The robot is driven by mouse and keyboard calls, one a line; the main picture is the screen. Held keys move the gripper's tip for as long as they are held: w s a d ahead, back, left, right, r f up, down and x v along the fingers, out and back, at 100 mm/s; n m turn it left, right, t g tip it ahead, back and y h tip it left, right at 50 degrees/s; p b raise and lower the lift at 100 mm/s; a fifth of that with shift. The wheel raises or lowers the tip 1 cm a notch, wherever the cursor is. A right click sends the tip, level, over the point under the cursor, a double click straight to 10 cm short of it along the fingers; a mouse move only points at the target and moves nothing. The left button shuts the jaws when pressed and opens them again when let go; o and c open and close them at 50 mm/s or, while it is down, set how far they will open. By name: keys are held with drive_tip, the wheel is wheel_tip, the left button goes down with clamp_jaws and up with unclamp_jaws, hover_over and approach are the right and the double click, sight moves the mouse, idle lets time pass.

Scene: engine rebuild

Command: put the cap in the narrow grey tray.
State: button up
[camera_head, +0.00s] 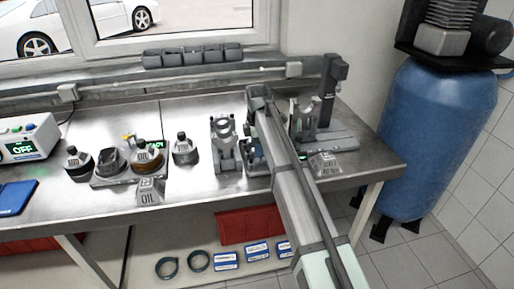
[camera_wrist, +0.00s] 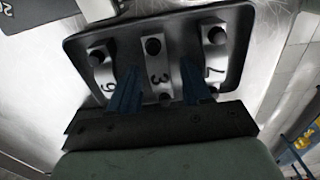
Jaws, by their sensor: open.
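Three grey caps stand in a dark grey, round-cornered tray (camera_wrist: 226,18) in the wrist view: one marked 3 (camera_wrist: 159,78) in the middle, one marked 7 (camera_wrist: 214,66) at the right, and one at the left whose mark reads as 9 or 6 (camera_wrist: 104,70). My gripper (camera_wrist: 159,69) is open, its two blue fingers on either side of the middle cap, with no grip visible. Whether the fingers touch any cap cannot be told. In the head view my arm hides most of this spot. I cannot tell which tray is the narrow grey one.
A grey stand (camera_head: 225,148) is left of my arm, and another fixture (camera_head: 303,115) is to its right. Dark bottles (camera_head: 185,148) stand farther left. A row of grey bins (camera_head: 193,56) lines the back.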

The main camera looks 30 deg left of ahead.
wheel_tip(320, 180, up, 12)
drive_tip(key=shift+r, duration=0.15)
idle(0.5)
idle(0.5)
